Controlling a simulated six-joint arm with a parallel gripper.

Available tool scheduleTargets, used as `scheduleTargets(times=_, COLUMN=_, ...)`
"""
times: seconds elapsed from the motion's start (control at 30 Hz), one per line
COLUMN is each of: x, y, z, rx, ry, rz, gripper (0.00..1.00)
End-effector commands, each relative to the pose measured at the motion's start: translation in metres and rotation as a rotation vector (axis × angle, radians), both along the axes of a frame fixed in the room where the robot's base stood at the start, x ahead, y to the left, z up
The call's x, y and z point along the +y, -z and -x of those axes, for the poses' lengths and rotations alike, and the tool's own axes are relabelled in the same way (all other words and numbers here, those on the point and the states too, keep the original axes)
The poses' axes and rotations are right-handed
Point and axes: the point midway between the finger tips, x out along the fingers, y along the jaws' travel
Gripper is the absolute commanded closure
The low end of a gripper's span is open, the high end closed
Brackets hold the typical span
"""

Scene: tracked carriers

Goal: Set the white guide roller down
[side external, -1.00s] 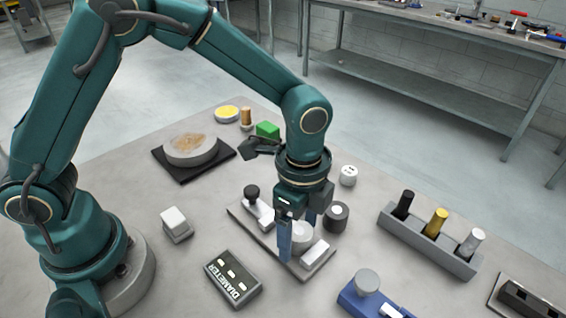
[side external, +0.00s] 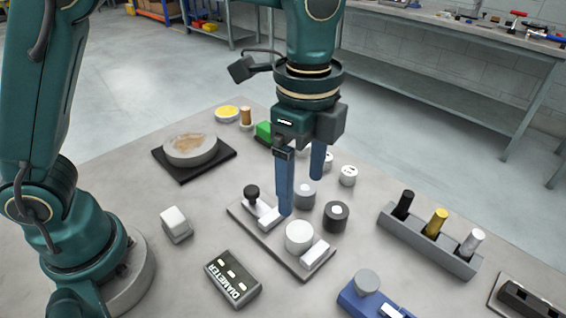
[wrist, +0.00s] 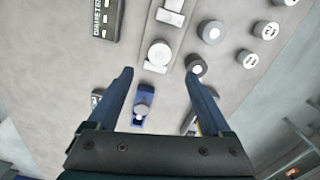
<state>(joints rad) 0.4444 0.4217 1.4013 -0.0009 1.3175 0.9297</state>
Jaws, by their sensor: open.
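The white guide roller (side external: 299,237) stands upright on a narrow grey plate (side external: 290,264), between two pale blocks. It also shows in the wrist view (wrist: 159,53), on the plate (wrist: 181,48). My gripper (side external: 301,195) is open and empty, raised above the plate and apart from the roller. In the wrist view the fingertips (wrist: 159,75) are spread wide with nothing between them.
A grey roller (side external: 305,196) and a dark roller (side external: 336,217) stand close beside the plate. A DIAMETER box (side external: 233,279), a blue fixture (side external: 372,298) and a rack of coloured cylinders (side external: 430,243) surround it. Bare table lies between them.

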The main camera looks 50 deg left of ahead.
Motion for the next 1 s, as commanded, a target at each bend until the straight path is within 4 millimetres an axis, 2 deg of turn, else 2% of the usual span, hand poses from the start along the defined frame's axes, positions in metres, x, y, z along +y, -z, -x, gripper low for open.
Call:
scheduleTargets(times=0.17, x=0.002, y=-0.012, z=0.001, rx=-0.004, ry=-0.015, rz=0.002, gripper=0.17)
scheduleTargets(times=0.27, x=0.012, y=-0.021, z=0.003, rx=-0.029, ry=-0.086, rz=0.015, gripper=0.17)
scheduleTargets(times=0.37, x=0.03, y=-0.033, z=0.011, rx=-0.076, ry=-0.229, rz=0.039, gripper=0.17)
scheduleTargets(times=0.57, x=0.073, y=-0.049, z=0.038, rx=-0.193, ry=-0.608, rz=0.117, gripper=0.17)
scheduleTargets(times=0.8, x=0.11, y=-0.044, z=0.077, rx=-0.325, ry=-1.044, rz=0.234, gripper=0.17)
scheduleTargets(times=1.0, x=0.125, y=-0.03, z=0.097, rx=-0.394, ry=-1.277, rz=0.313, gripper=0.17)
